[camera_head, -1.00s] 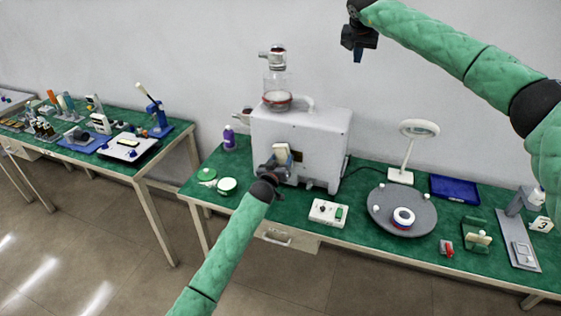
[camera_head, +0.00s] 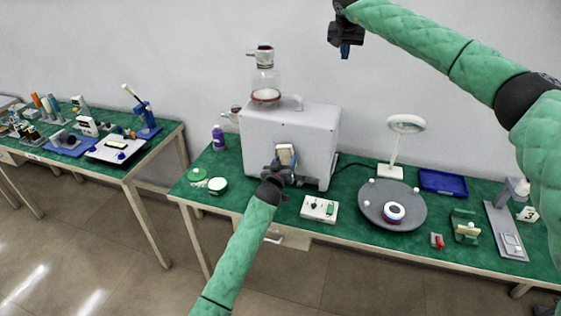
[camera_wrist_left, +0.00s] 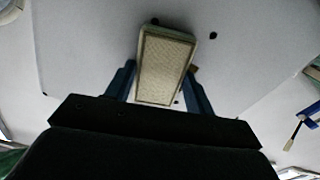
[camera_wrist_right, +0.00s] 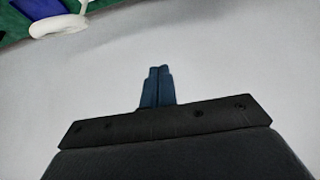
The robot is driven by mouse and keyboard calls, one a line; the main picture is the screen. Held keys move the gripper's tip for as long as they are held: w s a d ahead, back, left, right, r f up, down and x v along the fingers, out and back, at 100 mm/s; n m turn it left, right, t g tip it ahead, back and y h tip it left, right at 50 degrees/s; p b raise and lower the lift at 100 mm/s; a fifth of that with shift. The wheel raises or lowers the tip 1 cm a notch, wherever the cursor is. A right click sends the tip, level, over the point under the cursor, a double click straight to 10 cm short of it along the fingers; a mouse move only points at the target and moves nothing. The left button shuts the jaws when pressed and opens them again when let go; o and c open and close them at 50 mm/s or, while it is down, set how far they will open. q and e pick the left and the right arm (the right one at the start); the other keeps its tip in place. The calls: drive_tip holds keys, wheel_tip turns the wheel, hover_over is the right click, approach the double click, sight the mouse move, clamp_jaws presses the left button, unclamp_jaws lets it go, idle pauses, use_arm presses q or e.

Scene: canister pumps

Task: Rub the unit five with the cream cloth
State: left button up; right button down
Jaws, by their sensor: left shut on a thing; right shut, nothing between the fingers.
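A white boxy pump unit (camera_head: 312,130) with a glass canister (camera_head: 265,85) on top stands on the green-topped table. No number shows on it. My left gripper (camera_head: 283,163) is in front of its near face, shut on a cream cloth (camera_head: 286,153) folded like a pad. In the left wrist view the cloth (camera_wrist_left: 165,68) sits between the blue fingers before the unit's pale face (camera_wrist_left: 85,55). I cannot tell whether it touches. My right gripper (camera_head: 345,50) is shut and empty, high up before the wall; its fingers also show in the right wrist view (camera_wrist_right: 157,85).
A purple bottle (camera_head: 218,138) stands left. A second table (camera_head: 60,145) is further left.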

sight(274, 152)
use_arm(q)
drive_tip(key=shift+s+d, duration=0.2)
drive_tip(key=shift+d, duration=0.4)
drive_tip(key=shift+s+d, duration=0.15)
drive_tip(key=shift+d, duration=0.45)
drive_tip(key=shift+w+a+r, duration=0.1)
drive_tip(key=shift+w+a, duration=0.1)
drive_tip(key=shift+a, duration=0.45)
drive_tip(key=shift+w+a+f, duration=0.1)
drive_tip(key=shift+w+a, duration=0.15)
drive_tip(key=shift+a, duration=0.45)
drive_tip(key=shift+w+a+r, duration=0.1)
drive_tip(key=shift+w+a, duration=0.1)
drive_tip(key=shift+a, duration=0.45)
drive_tip(key=shift+w+a, duration=0.25)
drive_tip(key=shift+a, duration=0.7)
drive_tip(key=shift+w+a, duration=0.25)
drive_tip(key=shift+a, duration=0.65)
drive_tip(key=shift+s, duration=0.15)
